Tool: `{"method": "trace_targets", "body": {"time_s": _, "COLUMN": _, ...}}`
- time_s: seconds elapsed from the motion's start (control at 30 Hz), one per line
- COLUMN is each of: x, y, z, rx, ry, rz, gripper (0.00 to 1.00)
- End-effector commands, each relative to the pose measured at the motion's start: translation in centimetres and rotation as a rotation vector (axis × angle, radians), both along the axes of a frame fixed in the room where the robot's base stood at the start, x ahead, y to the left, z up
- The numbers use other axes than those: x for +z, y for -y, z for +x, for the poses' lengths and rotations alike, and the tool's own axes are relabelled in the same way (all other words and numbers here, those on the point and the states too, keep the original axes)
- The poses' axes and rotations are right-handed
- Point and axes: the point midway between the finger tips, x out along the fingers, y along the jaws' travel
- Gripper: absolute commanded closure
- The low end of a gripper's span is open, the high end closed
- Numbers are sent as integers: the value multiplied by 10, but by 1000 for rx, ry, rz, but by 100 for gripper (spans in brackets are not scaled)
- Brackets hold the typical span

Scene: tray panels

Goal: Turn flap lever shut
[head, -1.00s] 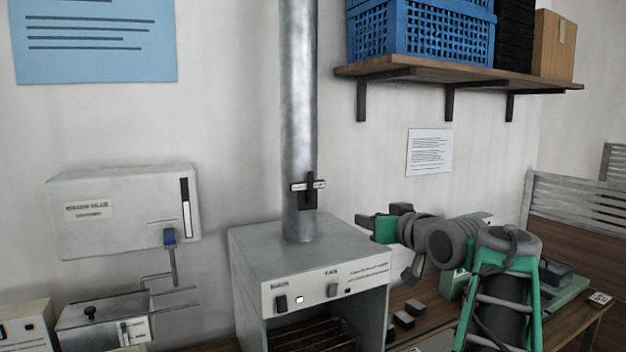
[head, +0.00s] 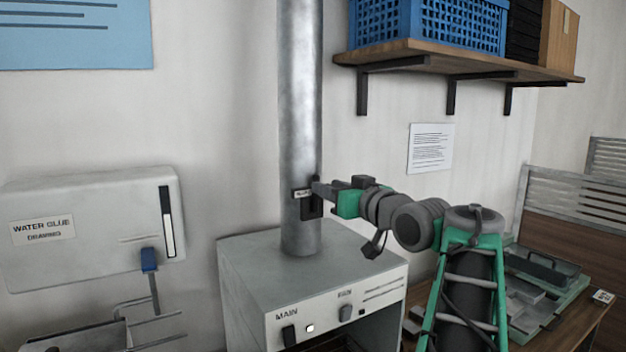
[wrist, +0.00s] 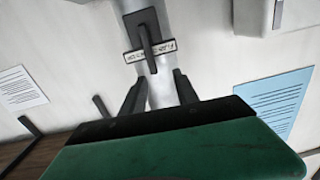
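The flap lever is a black handle (wrist: 149,29) on a black plate with a small white label, mounted on the grey metal flue pipe (head: 300,110). In the wrist view the lever lies ahead of my gripper (wrist: 156,88), whose two dark fingers stand apart with nothing between them but the view of the pipe. In the head view my gripper (head: 318,187) reaches in from the right beside the lever plate (head: 312,208) and partly hides the lever. I cannot tell whether the fingers touch it.
Below the pipe stands a grey oven box (head: 320,265) with MAIN and FAN switches. A white water glue box (head: 85,235) hangs at left. A wooden shelf (head: 450,55) with a blue crate (head: 430,25) is above right.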

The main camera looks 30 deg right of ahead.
Motion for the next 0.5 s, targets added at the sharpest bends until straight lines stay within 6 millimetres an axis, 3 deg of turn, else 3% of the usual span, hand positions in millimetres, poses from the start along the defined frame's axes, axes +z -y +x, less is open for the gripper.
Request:
{"method": "trace_targets", "body": {"time_s": 0.2, "x": 3, "y": 17, "z": 29, "rx": -26, "ry": -1, "rz": 4, "gripper": 64}}
{"method": "trace_targets", "body": {"time_s": 0.4, "x": 2, "y": 21, "z": 59, "rx": -32, "ry": -2, "rz": 2, "gripper": 64}}
{"method": "trace_targets", "body": {"time_s": 0.5, "x": 1, "y": 22, "z": 65, "rx": -33, "ry": 0, "rz": 1, "gripper": 64}}
